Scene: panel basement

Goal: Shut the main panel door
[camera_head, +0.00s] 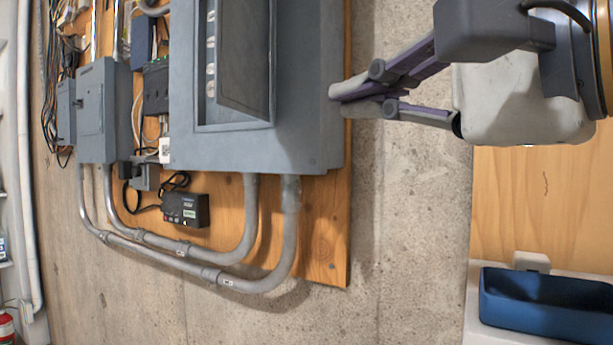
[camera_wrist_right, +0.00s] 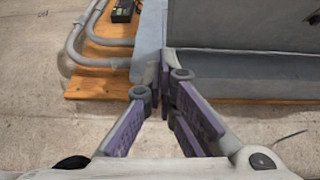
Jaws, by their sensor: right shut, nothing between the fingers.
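The main panel (camera_head: 310,90) is a grey metal box on a plywood board. Its dark grey door (camera_head: 246,50) stands partly open within the front frame, and a strip of the inside with light switches (camera_head: 210,50) shows to the left of it. My right gripper (camera_head: 338,97) is shut and empty at the right side of the box; whether it touches the box I cannot tell. In the right wrist view the closed fingertips (camera_wrist_right: 167,58) overlap the panel's grey metal (camera_wrist_right: 235,66). The door's upper part is cut off by the head view's top edge. My left gripper is not in view.
Grey conduits (camera_head: 275,275) bend below the panel. A smaller grey box (camera_head: 97,110), loose cables and a small black device (camera_head: 186,209) are on the plywood (camera_head: 325,215) to the left. A blue bin (camera_head: 545,305) stands lower right. Bare concrete wall (camera_head: 410,200) lies right of the panel.

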